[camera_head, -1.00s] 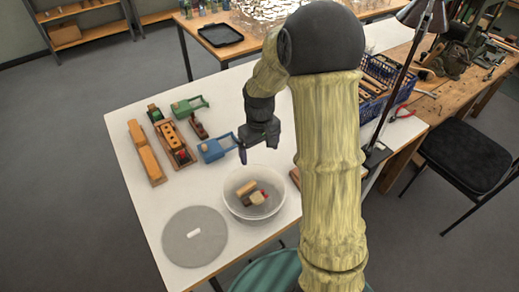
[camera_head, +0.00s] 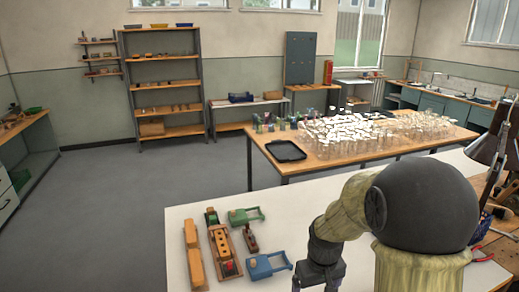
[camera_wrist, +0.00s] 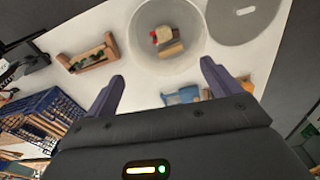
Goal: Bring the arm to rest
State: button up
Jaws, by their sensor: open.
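My gripper (camera_wrist: 160,88) is open and empty in the wrist view, its two dark fingers spread wide above the white table. Beyond the fingertips stands a clear bowl (camera_wrist: 193,62) with a few wooden pieces (camera_wrist: 168,42) and a small red part in it. In the head view my gripper (camera_head: 318,284) shows only at the bottom edge, its fingertips largely cut off.
A grey disc (camera_wrist: 240,18) lies beside the bowl. A wooden rack (camera_wrist: 88,57) and a blue crate (camera_wrist: 35,112) are at the left of the wrist view. A second table (camera_head: 380,150) with many clear cups and a black tray (camera_head: 286,151) stands behind. The floor at left is clear.

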jog(key=s+r+m+t, duration=0.1)
jog(key=s+r+m, duration=0.1)
jog(key=s, duration=0.8)
jog(key=shift+s+r+m+t, duration=0.25)
jog(key=shift+m+t, duration=0.05)
jog(key=shift+t, duration=0.1)
